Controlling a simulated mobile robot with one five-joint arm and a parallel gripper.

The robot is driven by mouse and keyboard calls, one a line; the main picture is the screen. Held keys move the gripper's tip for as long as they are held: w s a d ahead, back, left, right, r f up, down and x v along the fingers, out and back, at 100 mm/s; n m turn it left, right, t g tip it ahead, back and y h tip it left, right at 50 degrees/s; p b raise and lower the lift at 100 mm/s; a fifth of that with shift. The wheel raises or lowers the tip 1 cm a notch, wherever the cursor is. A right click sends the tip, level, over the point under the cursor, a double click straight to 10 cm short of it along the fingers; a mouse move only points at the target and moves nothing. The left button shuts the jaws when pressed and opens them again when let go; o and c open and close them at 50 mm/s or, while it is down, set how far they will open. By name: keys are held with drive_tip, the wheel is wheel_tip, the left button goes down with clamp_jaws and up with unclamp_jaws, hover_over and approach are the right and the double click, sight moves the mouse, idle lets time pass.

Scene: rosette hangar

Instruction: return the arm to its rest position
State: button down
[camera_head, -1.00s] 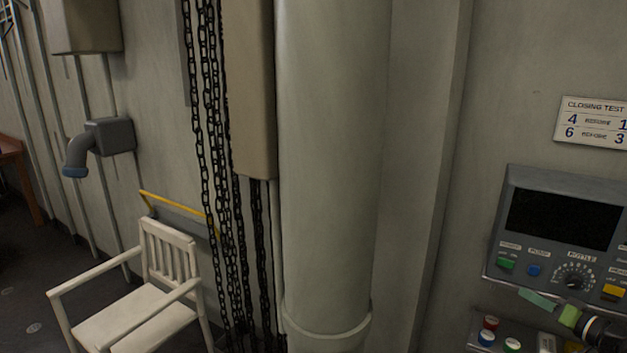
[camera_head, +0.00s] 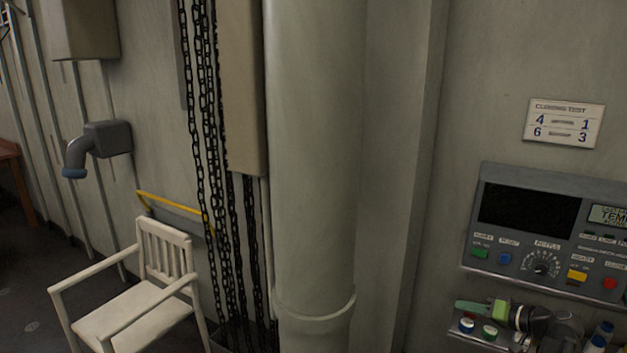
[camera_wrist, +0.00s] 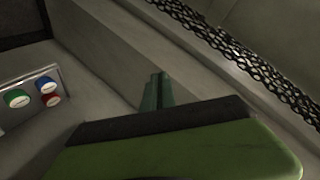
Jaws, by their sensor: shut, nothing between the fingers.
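My gripper (camera_head: 468,306) is at the lower right of the head view, with its green fingers pointing left. It is just in front of the lower edge of the grey control panel (camera_head: 478,222). It is shut and holds nothing. In the wrist view its fingertips (camera_wrist: 157,90) are together, beyond the green and black gripper body. My dark arm trails off to the right of the gripper in the head view.
Coloured caps (camera_head: 489,332) sit close below the gripper. A large pale pipe (camera_head: 312,180) stands left of it. Hanging chains (camera_head: 208,160), a white chair (camera_head: 135,300) and a wall spout (camera_head: 105,140) are farther left. A sign (camera_head: 563,123) hangs above the panel.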

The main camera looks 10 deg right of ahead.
drive_tip(key=w+a+f+n+g+p, duration=0.1)
drive_tip(key=w+a+f+g, duration=0.2)
drive_tip(key=a, duration=0.8)
drive_tip(key=a+f+n+g+p, duration=0.1)
drive_tip(key=a+f+g+p, duration=0.2)
drive_tip(key=a, duration=0.7)
drive_tip(key=s+a+f+g+h, duration=0.1)
drive_tip(key=s+a+g+h, duration=0.1)
drive_tip(key=a, duration=0.6)
drive_tip(key=s+a+f+n+g+h+p, duration=0.1)
drive_tip(key=s+a+g+h, duration=0.2)
drive_tip(key=a, duration=0.5)
drive_tip(key=shift+a+f+n+g+h, duration=0.15)
drive_tip(key=shift+f+n+g+h, duration=0.15)
drive_tip(key=shift+f+g+h, duration=0.15)
